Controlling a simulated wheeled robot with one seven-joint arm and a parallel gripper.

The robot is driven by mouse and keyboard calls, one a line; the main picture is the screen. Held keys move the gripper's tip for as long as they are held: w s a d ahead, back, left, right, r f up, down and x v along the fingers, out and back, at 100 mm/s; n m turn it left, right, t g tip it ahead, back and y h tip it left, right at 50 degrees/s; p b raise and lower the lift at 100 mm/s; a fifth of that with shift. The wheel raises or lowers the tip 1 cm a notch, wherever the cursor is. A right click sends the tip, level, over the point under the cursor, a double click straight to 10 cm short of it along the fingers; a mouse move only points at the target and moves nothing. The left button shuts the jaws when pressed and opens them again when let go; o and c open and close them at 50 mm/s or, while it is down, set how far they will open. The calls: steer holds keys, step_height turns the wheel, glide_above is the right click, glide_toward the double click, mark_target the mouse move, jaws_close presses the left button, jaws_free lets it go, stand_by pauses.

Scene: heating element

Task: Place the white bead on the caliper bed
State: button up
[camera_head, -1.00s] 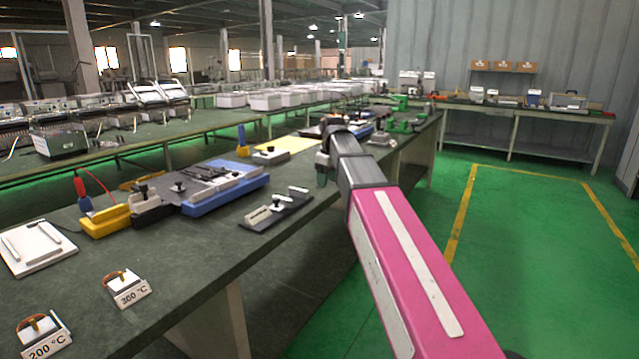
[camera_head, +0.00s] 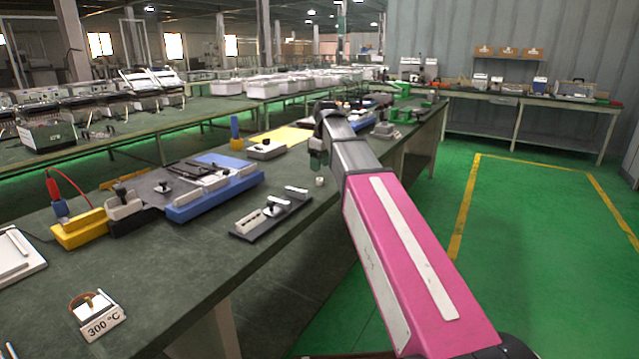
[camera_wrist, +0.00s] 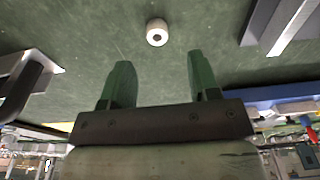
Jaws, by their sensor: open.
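The white bead (camera_head: 319,181) stands on the dark green bench top, just below the end of my arm. In the wrist view the bead (camera_wrist: 157,32) is a small white cylinder with a dark hole, ahead of the fingertips and roughly centred between them. My gripper (camera_wrist: 160,64) is open and empty, its two green fingers apart. In the head view my gripper (camera_head: 318,160) is mostly hidden by my arm. What looks like the caliper bed (camera_head: 270,212), a dark plate with light jaws and a black knob, lies left of the bead near the bench's front edge.
A blue device (camera_head: 215,196) and a yellow block (camera_head: 80,229) stand behind and left of the caliper. A 300 °C holder (camera_head: 97,316) is at the near left. A grey box (camera_head: 266,149) stands farther back. Bare bench lies around the bead.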

mark_target(319, 185)
steer(key=shift+w+f, duration=0.15)
steer(key=shift+f, duration=2.8)
jaws_close()
steer(key=shift+r, duration=0.2)
